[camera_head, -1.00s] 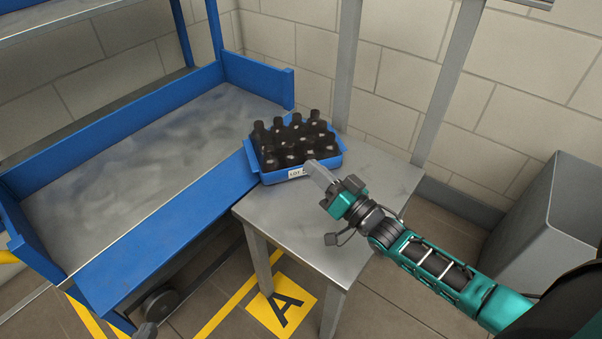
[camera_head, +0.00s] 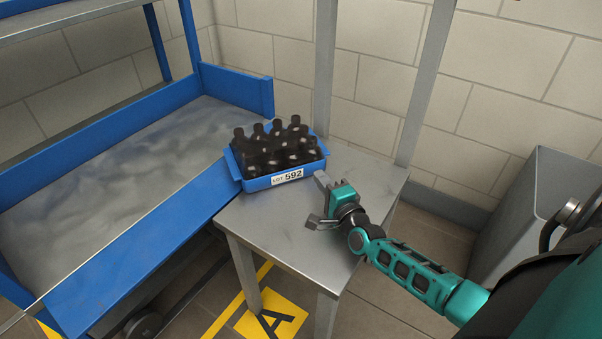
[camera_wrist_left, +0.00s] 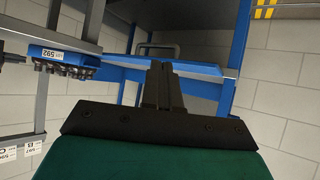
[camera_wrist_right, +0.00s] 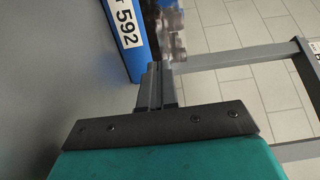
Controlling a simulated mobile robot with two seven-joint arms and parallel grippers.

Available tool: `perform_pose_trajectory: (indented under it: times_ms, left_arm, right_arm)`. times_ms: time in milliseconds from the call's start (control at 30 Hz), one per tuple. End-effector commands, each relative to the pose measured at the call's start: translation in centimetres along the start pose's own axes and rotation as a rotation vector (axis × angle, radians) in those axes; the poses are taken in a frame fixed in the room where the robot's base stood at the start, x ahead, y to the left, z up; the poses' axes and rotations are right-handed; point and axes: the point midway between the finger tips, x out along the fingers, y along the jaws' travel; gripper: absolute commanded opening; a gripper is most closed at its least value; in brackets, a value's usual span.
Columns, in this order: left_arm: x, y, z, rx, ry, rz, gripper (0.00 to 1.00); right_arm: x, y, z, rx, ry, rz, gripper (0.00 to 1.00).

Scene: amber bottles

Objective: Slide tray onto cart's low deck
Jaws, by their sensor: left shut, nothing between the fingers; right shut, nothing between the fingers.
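The blue tray (camera_head: 258,184) is filled with several dark amber bottles (camera_head: 280,150) and carries a "592" label. It stands upright at the far left of the steel table (camera_head: 285,225), its left end against or over the blue edge of the cart's low deck (camera_head: 110,165); the exact overlap is unclear. My right gripper (camera_head: 320,181) is shut and empty, low over the table by the tray's front right corner, seemingly just apart. The right wrist view shows its fingers (camera_wrist_right: 156,75) near the tray (camera_wrist_right: 134,55). My left gripper (camera_wrist_left: 163,80) is shut and empty, facing the cart (camera_wrist_left: 195,70); the tray (camera_wrist_left: 45,53) shows there too.
The low deck is bare, with blue side walls and an upper shelf (camera_head: 60,22) above. Grey posts (camera_head: 325,70) rise behind the table. A grey bin (camera_head: 535,210) stands at the right. A yellow "A" floor mark (camera_head: 272,318) lies below.

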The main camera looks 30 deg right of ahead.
Motion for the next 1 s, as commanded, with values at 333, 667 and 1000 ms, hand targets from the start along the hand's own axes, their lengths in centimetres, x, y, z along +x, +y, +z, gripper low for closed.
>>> perform_pose_trajectory:
  times_ms: [333, 667, 1000]
  left_arm:
    - [0.6, 0.6, -0.1, -0.004, 0.011, 0.014, 0.0]
    - [0.6, 0.6, -0.2, -0.005, 0.015, 0.014, 0.0]
    - [0.4, 0.3, -0.5, -0.005, 0.017, 0.009, 0.0]
  right_arm:
    - [5.0, 0.1, 2.1, 0.003, -0.001, 0.0, 0.0]
    - [5.9, 0.0, 2.9, -0.002, -0.001, 0.001, 0.0]
    - [5.7, -0.1, 3.5, 0.0, -0.001, 0.001, 0.0]
